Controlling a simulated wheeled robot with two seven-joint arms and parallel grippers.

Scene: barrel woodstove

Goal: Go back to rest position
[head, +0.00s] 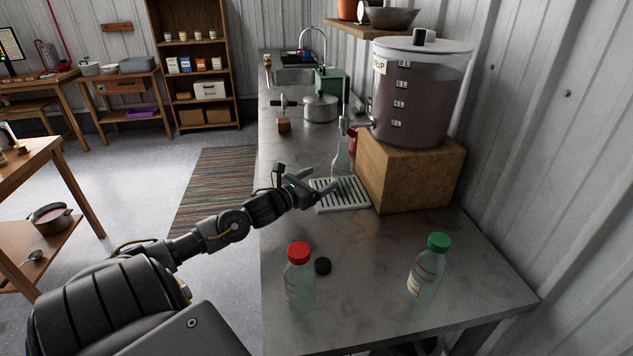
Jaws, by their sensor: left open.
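My left gripper (325,190) is open and empty. It is over the counter, in front of a drip tray (348,201) with a slatted top. My left arm reaches in from the lower left. A clear glass bottle (341,163) stands at the back of the tray, below the dispenser's tap. My right gripper is not in view.
The grey counter (400,310) bears a red-capped bottle (300,285), a green-capped bottle (427,275) and a loose black cap (322,266). A large syrup dispenser (425,105) stands on a wooden block (415,175) by the wall. Open floor lies left of the counter.

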